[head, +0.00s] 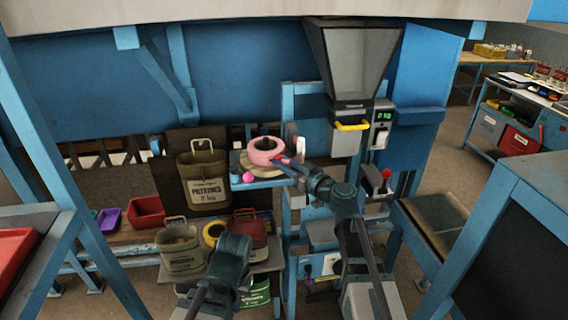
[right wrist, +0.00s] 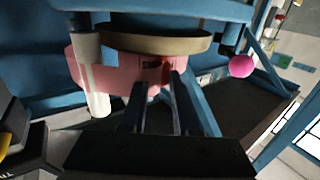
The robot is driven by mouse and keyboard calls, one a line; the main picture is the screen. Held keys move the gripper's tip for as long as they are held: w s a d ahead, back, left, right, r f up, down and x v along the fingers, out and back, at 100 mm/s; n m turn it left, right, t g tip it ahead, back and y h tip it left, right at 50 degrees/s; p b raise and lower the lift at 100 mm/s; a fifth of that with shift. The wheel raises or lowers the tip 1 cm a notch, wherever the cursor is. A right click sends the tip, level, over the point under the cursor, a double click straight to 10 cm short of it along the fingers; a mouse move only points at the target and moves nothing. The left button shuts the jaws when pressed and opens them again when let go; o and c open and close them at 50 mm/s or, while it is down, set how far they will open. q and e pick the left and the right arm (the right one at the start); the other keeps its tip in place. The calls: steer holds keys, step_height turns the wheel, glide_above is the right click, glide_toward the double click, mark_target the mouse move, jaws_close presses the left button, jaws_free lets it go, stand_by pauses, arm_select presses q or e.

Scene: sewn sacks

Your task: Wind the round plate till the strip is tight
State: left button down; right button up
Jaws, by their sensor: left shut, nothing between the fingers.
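The tan round plate (head: 243,160) sits on a small blue shelf, with a pink ring-shaped roll (head: 264,146) of strip on it. A magenta ball knob (head: 248,177) shows at its front edge. In the right wrist view the plate (right wrist: 155,42) appears above the pink roll (right wrist: 120,72), with the knob (right wrist: 241,66) to the right. My right gripper (head: 280,159) is at the roll's right side; its fingers (right wrist: 157,88) are apart, with nothing clearly held. I cannot tell whether they touch the roll. My left gripper (head: 236,243) is low at front centre, shut and empty, its fingertips mostly hidden.
A potato sack (head: 203,178) stands open left of the plate. More sacks (head: 180,250) and a yellow ring (head: 212,233) are on the lower bench. A grey hopper (head: 358,60) with a yellow handle (head: 352,126) rises right of the plate. Blue frame posts crowd the sides.

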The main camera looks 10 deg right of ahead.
jaws_close()
stand_by(1.0)
steer(key=shift+w+d+n+g+y, duration=0.6)
steer(key=shift+d+n+g+y, duration=0.15)
steer(key=shift+y, duration=0.25)
steer(key=shift+w+d+n+g+y, duration=0.2)
steer(key=shift+d+n+g+y, duration=0.15)
steer(key=shift+n+g+y, duration=0.45)
steer(key=o, duration=0.7)
jaws_free()
steer(key=shift+s, duration=0.1)
